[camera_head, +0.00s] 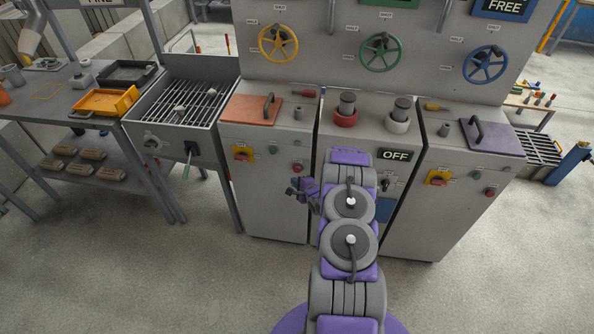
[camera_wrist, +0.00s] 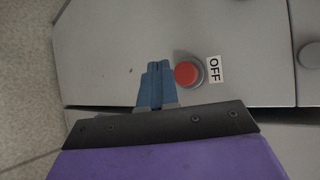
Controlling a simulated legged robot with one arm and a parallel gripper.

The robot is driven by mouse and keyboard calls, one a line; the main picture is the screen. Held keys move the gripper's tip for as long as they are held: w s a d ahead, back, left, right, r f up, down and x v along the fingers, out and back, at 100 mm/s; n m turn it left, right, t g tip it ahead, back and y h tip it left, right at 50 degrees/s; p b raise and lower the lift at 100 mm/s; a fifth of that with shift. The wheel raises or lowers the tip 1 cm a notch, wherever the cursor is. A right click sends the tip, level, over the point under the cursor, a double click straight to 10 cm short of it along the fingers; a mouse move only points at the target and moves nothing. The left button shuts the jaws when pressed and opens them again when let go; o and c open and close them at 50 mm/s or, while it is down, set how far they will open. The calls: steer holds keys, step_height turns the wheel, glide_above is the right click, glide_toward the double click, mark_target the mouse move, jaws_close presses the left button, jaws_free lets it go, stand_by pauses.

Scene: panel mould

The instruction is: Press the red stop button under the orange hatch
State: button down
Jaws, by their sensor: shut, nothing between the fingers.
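The orange hatch (camera_head: 252,110) lies flat and closed on top of the left cabinet, with a dark handle. On that cabinet's front, near its right edge, the red stop button (camera_head: 297,168) sits just above my gripper (camera_head: 297,188). In the wrist view a round red button (camera_wrist: 188,73) in a grey ring has an OFF label (camera_wrist: 214,70) beside it. My gripper's blue fingers (camera_wrist: 158,68) are together and empty, just left of the button in that view. A gap shows between them and the button; their distance from the panel is unclear.
A large OFF sign (camera_head: 395,155) marks the middle cabinet. A purple hatch (camera_head: 490,137) tops the right cabinet, which has its own red button (camera_head: 489,192).

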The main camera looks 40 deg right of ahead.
steer(key=shift+s+a, duration=0.8)
steer(key=shift+a, duration=0.2)
steer(key=w+a+r+n+g, duration=0.1)
steer(key=a+r+n+g, duration=0.2)
steer(key=r, duration=0.4)
steer(key=w+a+r+n+g, duration=0.1)
steer(key=w+a+r+n, duration=0.1)
steer(key=r+n, duration=0.35)
steer(key=s+a+r+n+g, duration=0.2)
steer(key=s+a+r, duration=0.35)
steer(key=r, duration=0.25)
steer(key=s+a+r+n+g, duration=0.2)
steer(key=s+a+r+n, duration=0.15)
steer(key=a+r, duration=0.35)
steer(key=s+a+r+n+g, duration=0.2)
steer(key=s+a, duration=0.4)
steer(key=s, duration=0.5)
steer(key=s+a+r+n+g+y, duration=0.1)
steer(key=s+a+r+n, duration=0.3)
steer(key=s, duration=0.8)
steer(key=s+a+r+n+g+y, duration=0.1)
steer(key=s+a+r+n+g, duration=0.2)
steer(key=s+a+r, duration=0.4)
steer(key=s, duration=0.4)
steer(key=shift+s+a+r+n+g, duration=0.25)
steer(key=shift+a+r+n+g, duration=0.05)
steer(key=shift+a+r, duration=0.1)
